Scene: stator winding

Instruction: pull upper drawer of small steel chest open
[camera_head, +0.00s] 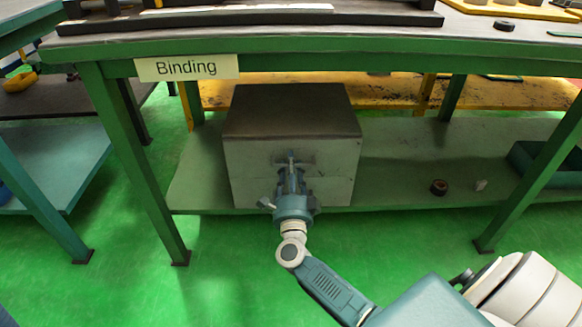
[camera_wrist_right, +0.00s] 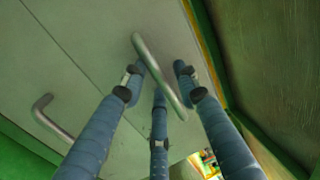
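The small steel chest (camera_head: 245,165) is a grey box with a dark brown top on the lower shelf, below the "Binding" sign. Its front shows two drawer fronts with a seam in the right wrist view, and both look closed. The upper drawer's bar handle (camera_wrist_right: 153,60) lies between the spread fingers of my right gripper (camera_wrist_right: 158,85). The fingers are open around the bar, and I cannot tell whether any touches it. The other handle (camera_wrist_right: 48,118) is at the left in the wrist view. In the head view my right gripper (camera_head: 291,163) is in front of the chest. My left gripper is not in view.
The green workbench (camera_head: 290,50) overhangs the chest, with legs on both sides. Its lower shelf (camera_head: 400,150) has a small brown ring (camera_head: 439,187) and a dark green bin (camera_head: 540,160) to the right. The green floor in front is clear apart from my arm.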

